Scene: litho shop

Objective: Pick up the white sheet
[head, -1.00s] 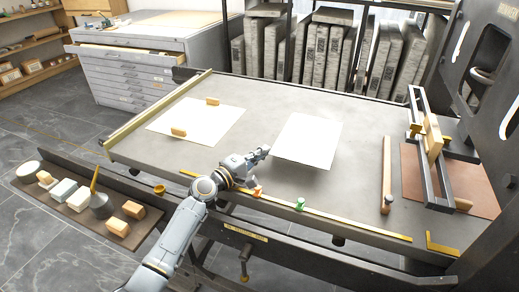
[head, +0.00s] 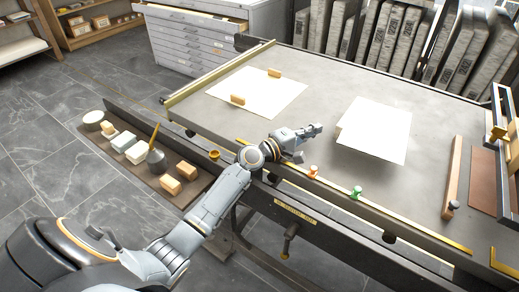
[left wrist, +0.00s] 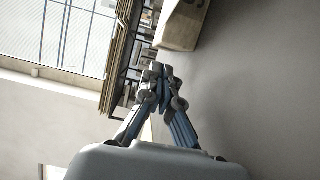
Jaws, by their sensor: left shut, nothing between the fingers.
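A white sheet (head: 376,130) lies over the middle right of the grey table; a pale corner juts out at its left edge, perhaps of a second sheet under it. Another white sheet (head: 262,103) lies further left with two small wooden blocks (head: 237,99) on it. My left gripper (head: 316,129) is shut and empty, just left of the middle-right sheet and apart from it in the picture. In the left wrist view its fingers (left wrist: 161,72) are together; no sheet can be made out clearly there. My right gripper is not in view.
An orange peg (head: 313,171) and a green peg (head: 356,191) stand at the table's front edge. A wooden bar (head: 452,175) lies right of the sheet. A side shelf (head: 183,191) holds blocks and a dark pot. The table (head: 330,80) is bare between the sheets.

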